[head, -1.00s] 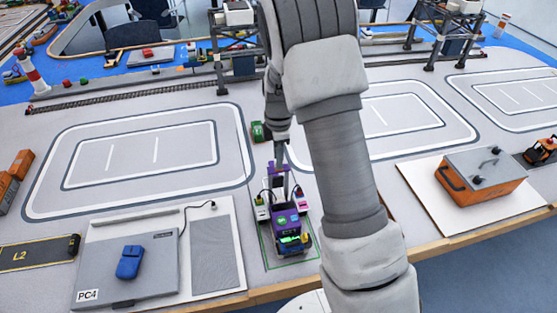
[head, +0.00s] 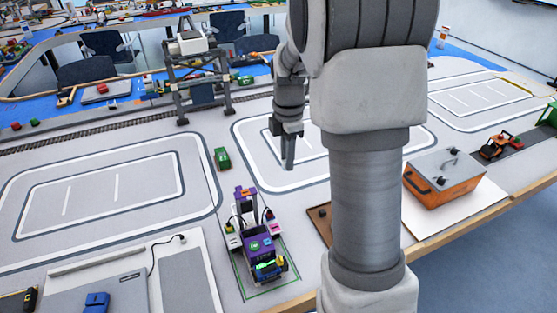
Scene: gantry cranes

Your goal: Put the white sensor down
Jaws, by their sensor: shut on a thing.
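My gripper (head: 289,163) points down over the near left part of the middle marked rectangle (head: 262,178) on the grey table. Its fingers look closed. The white sensor does not show clearly; what is between the fingers is too small or hidden to make out. I cannot tell from this view how high the fingertips are above the table. A purple and black wheeled device (head: 259,247) with small white blocks at its sides stands in a green outline, left of and nearer than my gripper.
A small green car (head: 222,158) stands left of my gripper. A grey gantry crane (head: 196,75) stands behind. An orange box with a grey lid (head: 445,180) sits at the right near the table edge. My arm hides part of the table's middle.

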